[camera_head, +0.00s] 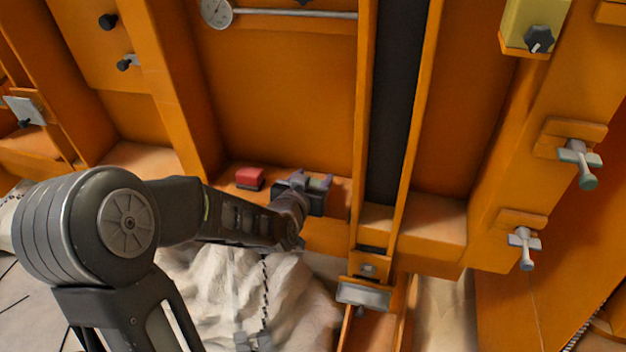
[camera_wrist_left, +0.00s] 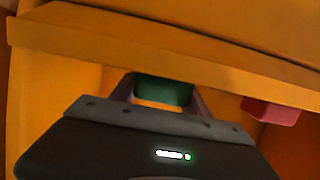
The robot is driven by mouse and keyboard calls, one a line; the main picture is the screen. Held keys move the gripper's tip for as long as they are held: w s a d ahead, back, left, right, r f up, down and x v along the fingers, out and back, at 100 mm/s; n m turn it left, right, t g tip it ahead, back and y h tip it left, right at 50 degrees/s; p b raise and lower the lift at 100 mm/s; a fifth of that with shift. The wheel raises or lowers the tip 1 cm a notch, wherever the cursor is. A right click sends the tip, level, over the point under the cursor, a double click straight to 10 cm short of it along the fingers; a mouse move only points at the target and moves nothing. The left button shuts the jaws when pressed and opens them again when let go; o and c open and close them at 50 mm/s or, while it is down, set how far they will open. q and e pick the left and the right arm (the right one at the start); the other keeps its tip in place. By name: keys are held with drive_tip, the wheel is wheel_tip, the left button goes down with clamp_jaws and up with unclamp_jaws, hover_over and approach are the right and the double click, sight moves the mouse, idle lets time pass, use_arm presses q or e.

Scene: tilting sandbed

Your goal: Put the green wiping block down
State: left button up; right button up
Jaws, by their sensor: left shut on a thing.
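My left gripper (camera_head: 313,182) reaches in from the left over the orange ledge (camera_head: 341,200) at the foot of the back panel. It is shut on the green wiping block (camera_head: 317,184); only a small part of the block shows between the fingers there. In the left wrist view the dark green block (camera_wrist_left: 163,90) sits between the two fingers of the gripper (camera_wrist_left: 160,95), close to an orange beam. I cannot tell whether the block touches the ledge. My right gripper is in neither view.
A red block (camera_head: 250,178) lies on the ledge to the left of the gripper; it also shows in the wrist view (camera_wrist_left: 271,111). A dark vertical strip between orange rails (camera_head: 398,100) stands to the right. Pale sand (camera_head: 230,295) lies below.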

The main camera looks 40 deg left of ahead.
use_arm(q)
drive_tip(key=shift+f, duration=0.15)
drive_tip(key=o, duration=1.3)
drive_tip(key=shift+r, duration=0.3)
drive_tip(key=v, duration=0.6)
drive_tip(key=shift+s+d, duration=0.1)
drive_tip(key=shift+s, duration=0.1)
drive_tip(key=b+v, duration=0.5)
drive_tip(key=b, duration=0.2)
drive_tip(key=shift+s+d+r+b, duration=0.1)
drive_tip(key=shift+s+d+b, duration=0.05)
drive_tip(key=shift+s+b, duration=0.15)
